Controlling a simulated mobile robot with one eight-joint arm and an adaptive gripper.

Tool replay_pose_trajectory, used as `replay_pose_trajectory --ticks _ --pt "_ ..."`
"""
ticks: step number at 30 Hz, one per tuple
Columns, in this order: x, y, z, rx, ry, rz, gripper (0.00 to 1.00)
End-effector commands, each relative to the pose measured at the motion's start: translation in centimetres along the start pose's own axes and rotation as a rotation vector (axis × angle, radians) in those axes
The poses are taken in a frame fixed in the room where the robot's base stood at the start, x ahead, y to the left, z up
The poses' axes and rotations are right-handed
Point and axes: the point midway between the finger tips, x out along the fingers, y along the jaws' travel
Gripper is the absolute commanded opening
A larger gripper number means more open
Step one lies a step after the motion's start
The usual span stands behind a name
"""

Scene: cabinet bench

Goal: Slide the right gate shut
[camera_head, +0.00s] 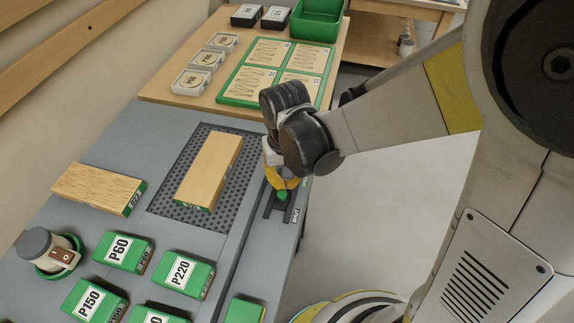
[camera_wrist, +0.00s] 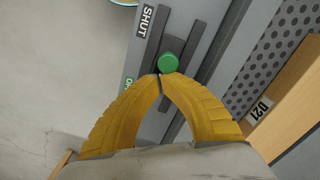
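A round green knob (camera_head: 282,196) sits on a dark slotted track on the right edge strip of the grey bench. In the wrist view the knob (camera_wrist: 169,63) is just beyond my fingertips, on the side toward the "SHUT" label (camera_wrist: 147,22); the "OPEN" label is partly hidden by a finger. My gripper (camera_head: 283,185) reaches down at the track, and in the wrist view its yellow fingers (camera_wrist: 160,77) meet at the tips. They are shut with nothing between them, close against the knob; I cannot tell whether they touch it.
A wooden block (camera_head: 212,168) lies on the perforated dark panel (camera_head: 165,207) left of the track. Another wooden block (camera_head: 98,188) and several green labelled boxes stand further left and nearer. Open floor (camera_head: 385,215) lies to the right of the bench.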

Motion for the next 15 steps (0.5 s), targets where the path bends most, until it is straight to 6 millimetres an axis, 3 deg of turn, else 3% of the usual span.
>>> replay_pose_trajectory --ticks 15 --pt "0.0 -1.1 1.8 -0.001 0.0 0.0 0.0"
